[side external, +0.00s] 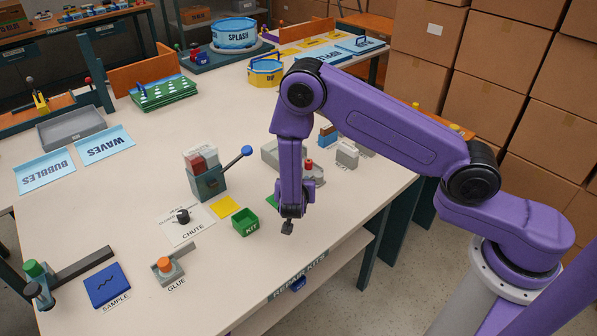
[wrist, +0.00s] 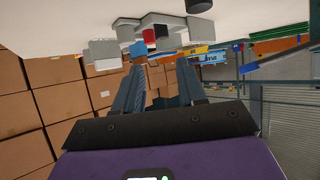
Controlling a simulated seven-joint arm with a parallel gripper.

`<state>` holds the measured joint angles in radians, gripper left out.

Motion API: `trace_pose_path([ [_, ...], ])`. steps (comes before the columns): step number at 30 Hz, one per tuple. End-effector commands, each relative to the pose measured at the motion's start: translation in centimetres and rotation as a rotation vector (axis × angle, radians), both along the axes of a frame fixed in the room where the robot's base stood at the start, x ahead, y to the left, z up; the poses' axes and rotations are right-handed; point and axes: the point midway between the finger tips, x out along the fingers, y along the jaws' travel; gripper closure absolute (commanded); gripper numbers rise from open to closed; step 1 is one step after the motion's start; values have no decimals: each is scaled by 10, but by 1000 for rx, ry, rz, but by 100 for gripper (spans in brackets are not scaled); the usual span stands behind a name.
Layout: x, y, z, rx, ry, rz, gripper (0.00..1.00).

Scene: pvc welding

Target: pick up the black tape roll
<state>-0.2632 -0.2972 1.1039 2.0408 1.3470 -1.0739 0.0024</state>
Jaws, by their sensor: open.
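A small black round thing (side external: 182,216) lies on the white sheet marked CHUTE in the side view. It looks like the black tape roll, but it is too small to be sure. My gripper (side external: 287,228) points down near the table's front edge, to the right of the green KIT bin (side external: 245,222) and well apart from the black thing. In the wrist view my gripper (wrist: 158,85) is open, with nothing between its two fingers.
A grey-green holder (side external: 208,182) with a blue-knobbed lever stands behind the black thing. An orange-topped GLUE device (side external: 166,268) and a blue SAMPLE pad (side external: 107,285) lie at the front left. Grey blocks (side external: 347,154) stand behind my gripper. Stacked cartons (side external: 490,80) fill the right background.

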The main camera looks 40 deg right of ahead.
Motion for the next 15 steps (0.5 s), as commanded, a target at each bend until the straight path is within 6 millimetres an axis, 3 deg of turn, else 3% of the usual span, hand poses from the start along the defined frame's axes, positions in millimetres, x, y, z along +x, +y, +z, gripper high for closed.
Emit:
trace_pose_path([
  [9,38,-39,-29,3,2,-3,60],
  [15,54,-54,-41,3,1,0,60],
])
